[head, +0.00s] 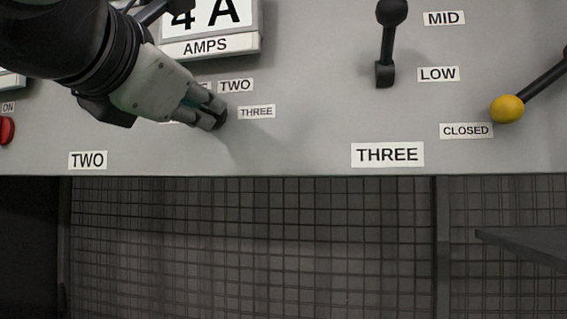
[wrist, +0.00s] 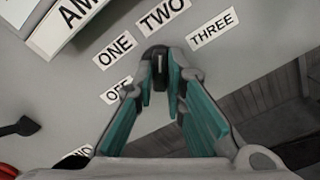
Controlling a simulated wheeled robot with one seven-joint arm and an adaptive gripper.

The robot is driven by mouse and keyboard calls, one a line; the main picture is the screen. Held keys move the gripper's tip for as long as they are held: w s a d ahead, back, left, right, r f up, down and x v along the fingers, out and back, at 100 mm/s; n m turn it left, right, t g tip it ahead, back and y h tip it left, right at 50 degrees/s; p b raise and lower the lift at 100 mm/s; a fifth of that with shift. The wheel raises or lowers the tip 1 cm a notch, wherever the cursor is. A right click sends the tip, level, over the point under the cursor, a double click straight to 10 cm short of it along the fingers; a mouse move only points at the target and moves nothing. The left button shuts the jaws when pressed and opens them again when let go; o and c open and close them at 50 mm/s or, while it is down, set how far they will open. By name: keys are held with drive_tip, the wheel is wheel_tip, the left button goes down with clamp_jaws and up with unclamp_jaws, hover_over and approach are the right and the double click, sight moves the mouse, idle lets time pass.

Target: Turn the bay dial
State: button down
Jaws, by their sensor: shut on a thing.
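The bay dial (wrist: 160,56) is a small dark knob with a pale mark on it, between my fingertips in the wrist view. The labels OFF, ONE (wrist: 115,50), TWO (wrist: 163,14) and THREE (wrist: 212,27) are set around it. The pale mark runs roughly toward TWO, though the fingers hide much of the knob. My gripper (wrist: 162,80) is shut on the dial. In the head view my gripper (head: 208,108) is at the panel, left of the small THREE label (head: 257,112), and hides the dial.
An AMPS display (head: 212,45) reading 4 A is just above my gripper. A red button (head: 7,131) is at the far left. A black lever (head: 387,45) and a yellow-knobbed lever (head: 507,109) stand out on the right. A dark mesh front (head: 250,240) lies below the panel.

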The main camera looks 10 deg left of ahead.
drive_tip(key=m, duration=0.7)
drive_tip(key=m+b, duration=0.1)
drive_tip(key=m, duration=0.2)
drive_tip(key=shift+a+f+m, duration=0.2)
drive_tip(key=shift+f+m, duration=0.05)
drive_tip(key=shift+m, duration=0.05)
idle(0.5)
drive_tip(key=c, duration=1.6)
unclamp_jaws()
drive_tip(key=shift+c, duration=0.2)
drive_tip(key=s+a, duration=0.1)
drive_tip(key=s, duration=1.1)
